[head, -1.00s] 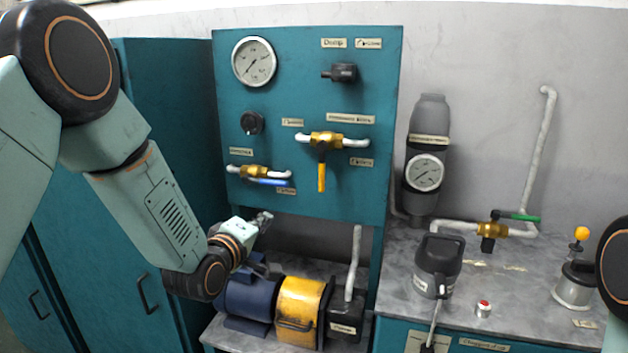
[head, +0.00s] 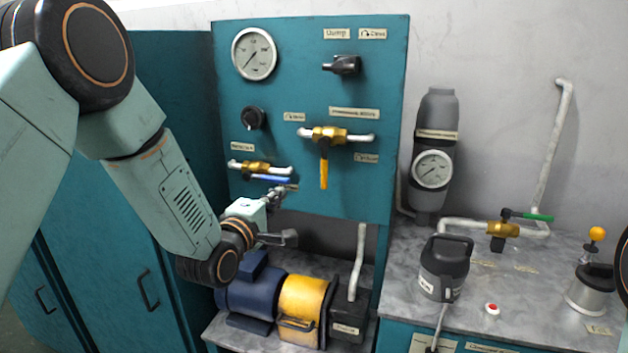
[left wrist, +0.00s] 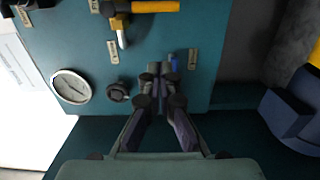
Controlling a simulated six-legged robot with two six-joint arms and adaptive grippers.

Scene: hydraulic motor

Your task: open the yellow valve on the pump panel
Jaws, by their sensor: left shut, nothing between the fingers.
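The yellow valve handle (head: 324,172) hangs straight down from a brass valve body (head: 330,135) on the teal pump panel (head: 300,50). In the left wrist view the yellow handle (left wrist: 155,6) shows at the top edge. My left gripper (head: 279,192) is shut and empty, low in front of the panel. It is left of and below the yellow handle, apart from it. In the left wrist view my shut fingers (left wrist: 162,72) point at the panel beside the blue handle (left wrist: 174,62) and partly cover the valve there. My right gripper is not in view.
The blue-handled valve (head: 262,172) is very close to my left fingers; contact cannot be told. A gauge (head: 254,54) and black knobs sit higher on the panel. A blue and yellow motor (head: 302,296) stands below. A grey worktop with a jug (head: 445,268) is to the right.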

